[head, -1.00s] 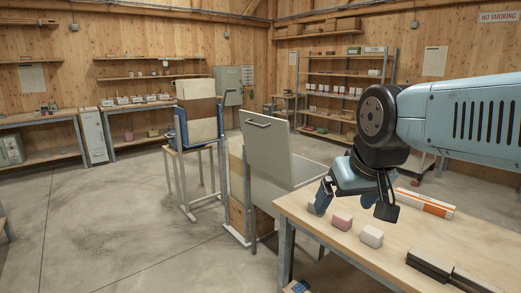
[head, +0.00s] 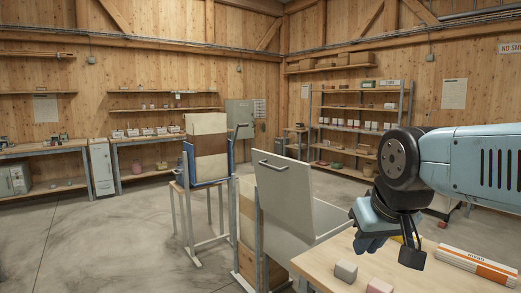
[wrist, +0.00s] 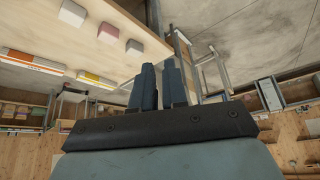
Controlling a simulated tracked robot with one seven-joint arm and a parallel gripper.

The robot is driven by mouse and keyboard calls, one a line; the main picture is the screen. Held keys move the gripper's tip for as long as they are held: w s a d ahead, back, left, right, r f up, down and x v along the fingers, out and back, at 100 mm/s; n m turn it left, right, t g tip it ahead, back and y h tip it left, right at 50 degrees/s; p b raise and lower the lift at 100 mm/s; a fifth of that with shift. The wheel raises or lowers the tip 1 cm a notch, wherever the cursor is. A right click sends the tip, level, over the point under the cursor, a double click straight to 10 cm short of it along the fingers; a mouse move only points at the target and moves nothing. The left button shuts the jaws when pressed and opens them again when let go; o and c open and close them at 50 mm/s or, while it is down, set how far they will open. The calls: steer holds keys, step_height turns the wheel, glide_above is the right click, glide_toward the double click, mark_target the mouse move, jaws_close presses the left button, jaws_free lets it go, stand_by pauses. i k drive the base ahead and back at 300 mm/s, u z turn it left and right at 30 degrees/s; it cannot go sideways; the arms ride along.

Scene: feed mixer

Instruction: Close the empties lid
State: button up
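The empties lid appears to be the grey panel with a dark bar handle (head: 299,193) in the middle of the head view. It stands raised, tilted slightly back, at a low wooden bin (head: 248,222) beside the workbench. My gripper (head: 368,243) is right of the lid and apart from it, over the bench end. In the wrist view, the two blue fingers of my gripper (wrist: 159,68) have a narrow gap between them and hold nothing. I cannot clearly identify the lid in the wrist view.
The wooden bench (head: 325,266) holds a grey block (head: 346,271), a pink block (head: 379,286) and an orange-white box (head: 478,266). A blue container with a tall board stack (head: 207,145) stands on a stand behind left. The floor at left is open.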

mark_target(284, 185)
steer(key=u, duration=0.1)
steer(key=i, duration=1.45)
steer(key=u, duration=0.2)
